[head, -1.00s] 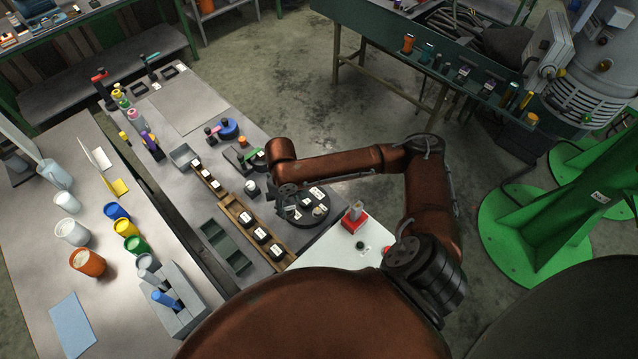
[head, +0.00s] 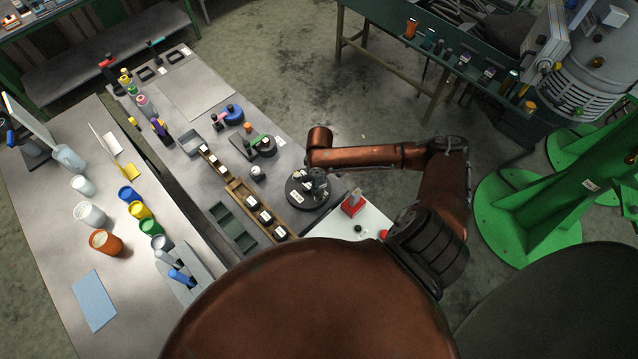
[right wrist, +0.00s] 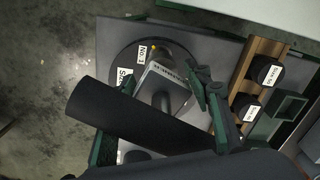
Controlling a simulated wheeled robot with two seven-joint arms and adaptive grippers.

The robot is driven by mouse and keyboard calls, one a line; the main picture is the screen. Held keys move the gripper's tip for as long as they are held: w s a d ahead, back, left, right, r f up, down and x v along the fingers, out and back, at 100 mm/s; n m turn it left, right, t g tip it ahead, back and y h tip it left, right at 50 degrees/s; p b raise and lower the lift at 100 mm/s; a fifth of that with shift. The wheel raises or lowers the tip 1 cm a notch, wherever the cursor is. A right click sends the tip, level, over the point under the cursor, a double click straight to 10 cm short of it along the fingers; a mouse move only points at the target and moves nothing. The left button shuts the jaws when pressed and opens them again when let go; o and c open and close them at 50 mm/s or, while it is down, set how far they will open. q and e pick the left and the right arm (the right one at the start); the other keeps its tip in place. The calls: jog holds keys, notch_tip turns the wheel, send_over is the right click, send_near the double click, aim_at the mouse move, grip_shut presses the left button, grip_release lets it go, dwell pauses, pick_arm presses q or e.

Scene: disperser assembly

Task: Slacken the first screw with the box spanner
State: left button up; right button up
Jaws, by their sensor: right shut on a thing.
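My right gripper (head: 316,181) is over the black round plate (head: 296,203) with white labels. In the right wrist view its dark green fingers (right wrist: 160,125) are shut on a tool, apparently the box spanner. A thick black bar (right wrist: 125,122) crosses the picture there, with a grey block bearing small lettering (right wrist: 163,84) beside it. The tool's far end points at the round plate (right wrist: 118,62), near a label reading "No.1" and a small yellow spot. The first screw cannot be made out; the tool seems to cover that area. My left gripper is not in view.
A wooden rack (head: 240,196) with black, labelled pieces stands left of the plate, and a green compartment tray (head: 232,228) beyond it. A red-based item (head: 353,203) stands on the white surface to the right. Another round fixture (head: 262,147) sits farther back.

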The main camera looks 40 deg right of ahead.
jog(key=shift+w+f+m+b, duration=0.1)
jog(key=shift+f+m+b, duration=0.3)
jog(key=shift+f+m, duration=0.1)
jog(key=m+b, duration=0.2)
jog(key=m, duration=0.1)
jog(key=shift+f, duration=0.1)
jog(key=m+p, duration=0.4)
jog(key=p, duration=0.2)
jog(key=shift+a, duration=0.15)
jog(key=shift+m+p, duration=0.3)
jog(key=shift+p, duration=0.2)
jog(key=shift+f+m, duration=0.1)
jog(key=shift+m, duration=0.5)
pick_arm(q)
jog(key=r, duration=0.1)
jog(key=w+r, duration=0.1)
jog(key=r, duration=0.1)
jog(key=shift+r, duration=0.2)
pick_arm(e)
jog(key=shift+f+m, duration=0.15)
jog(key=shift+m, duration=0.25)
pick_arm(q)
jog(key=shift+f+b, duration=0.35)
pick_arm(e)
jog(key=shift+f, duration=1.7)
